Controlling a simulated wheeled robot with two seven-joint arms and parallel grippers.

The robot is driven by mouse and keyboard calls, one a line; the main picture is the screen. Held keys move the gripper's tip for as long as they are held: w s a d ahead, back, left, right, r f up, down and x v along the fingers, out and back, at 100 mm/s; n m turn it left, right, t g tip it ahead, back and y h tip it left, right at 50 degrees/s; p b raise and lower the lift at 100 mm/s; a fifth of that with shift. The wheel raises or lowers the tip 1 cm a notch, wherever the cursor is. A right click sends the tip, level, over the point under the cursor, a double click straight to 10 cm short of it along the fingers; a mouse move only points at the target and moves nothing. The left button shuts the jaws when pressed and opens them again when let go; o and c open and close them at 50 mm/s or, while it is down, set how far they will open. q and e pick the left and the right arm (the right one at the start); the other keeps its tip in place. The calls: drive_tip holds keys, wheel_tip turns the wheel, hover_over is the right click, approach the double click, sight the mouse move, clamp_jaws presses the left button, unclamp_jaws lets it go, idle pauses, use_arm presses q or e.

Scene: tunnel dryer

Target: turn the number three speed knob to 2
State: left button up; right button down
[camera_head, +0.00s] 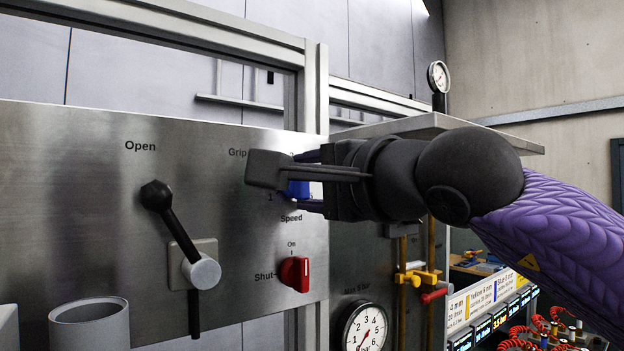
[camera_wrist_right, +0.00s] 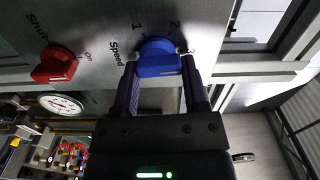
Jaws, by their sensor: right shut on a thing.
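The blue speed knob (camera_head: 297,189) is on the metal panel above the word Speed, mostly hidden in the head view by my right gripper (camera_head: 302,181). In the right wrist view, the blue knob (camera_wrist_right: 158,60) has the marks 1, 2 and 3 around it. The fingers of my right gripper (camera_wrist_right: 158,72) are on its two sides, shut on it. The 3 is partly covered beside the right fingertip. I cannot tell clearly which mark the knob points at. My left gripper is not in view.
A red Shut/On knob (camera_head: 295,273) is just below the speed knob. A black-handled lever (camera_head: 172,222) under Open stands out from the panel to the left. A shelf (camera_head: 440,126) and a pressure gauge (camera_head: 364,328) are near my right arm.

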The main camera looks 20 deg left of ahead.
drive_tip(key=n+p, duration=0.1)
drive_tip(key=n, duration=0.4)
drive_tip(key=n+p, duration=0.1)
drive_tip(key=n, duration=0.4)
drive_tip(key=shift+s+a+n, duration=0.15)
drive_tip(key=shift+n, duration=0.25)
idle(0.4)
drive_tip(key=shift+c, duration=0.5)
unclamp_jaws()
drive_tip(key=shift+r, duration=0.1)
